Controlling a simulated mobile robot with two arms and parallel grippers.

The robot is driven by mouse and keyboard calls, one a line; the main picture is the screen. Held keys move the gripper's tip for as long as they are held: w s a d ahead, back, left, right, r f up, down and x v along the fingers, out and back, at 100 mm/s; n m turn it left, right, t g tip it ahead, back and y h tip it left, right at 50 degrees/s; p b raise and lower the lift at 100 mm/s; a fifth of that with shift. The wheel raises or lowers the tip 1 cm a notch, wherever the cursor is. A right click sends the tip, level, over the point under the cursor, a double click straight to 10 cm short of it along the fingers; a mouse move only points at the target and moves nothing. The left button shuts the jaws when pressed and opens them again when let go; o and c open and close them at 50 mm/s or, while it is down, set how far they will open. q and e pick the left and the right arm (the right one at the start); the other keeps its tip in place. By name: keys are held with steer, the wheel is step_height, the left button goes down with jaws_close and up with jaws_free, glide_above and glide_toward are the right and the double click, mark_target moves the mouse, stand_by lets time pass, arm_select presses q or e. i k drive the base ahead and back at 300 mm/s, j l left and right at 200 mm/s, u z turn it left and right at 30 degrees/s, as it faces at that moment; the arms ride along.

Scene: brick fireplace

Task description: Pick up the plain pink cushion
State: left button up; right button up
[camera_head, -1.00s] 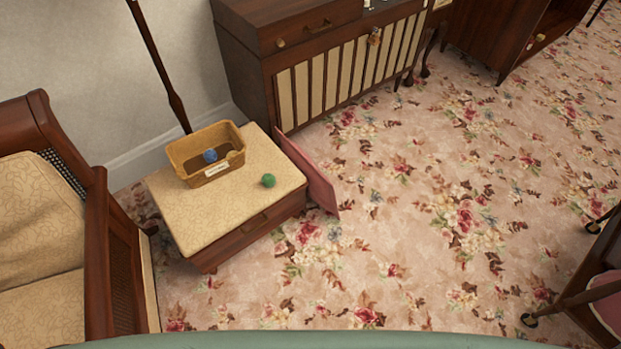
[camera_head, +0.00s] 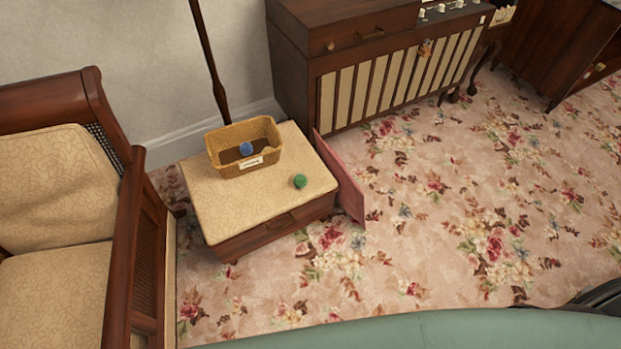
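A plain pink cushion (camera_head: 350,194) stands on edge on the carpet, leaning at the right side of a low footstool (camera_head: 213,212) with a cream patterned top. I see it nearly edge-on, and part of it is hidden behind the footstool. Neither of my grippers is in view.
On the footstool are a wicker basket (camera_head: 226,135) holding a blue ball (camera_head: 246,149), and a green ball (camera_head: 300,181). A wooden armchair (camera_head: 122,245) stands at left, a slatted cabinet (camera_head: 370,88) behind. Floral carpet (camera_head: 450,230) to the right is open.

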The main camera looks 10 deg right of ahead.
mark_target(351, 196)
steer(key=i+l+u, duration=0.15)
steer(key=l+u, duration=0.15)
steer(key=i+l+u, duration=0.1)
steer(key=l+u, duration=0.2)
steer(key=l, duration=0.15)
steer(key=i+l+u, duration=0.1)
steer(key=l+u, duration=0.45)
steer(key=l, duration=1.5)
steer(key=l+u, duration=0.2)
steer(key=l, duration=1.5)
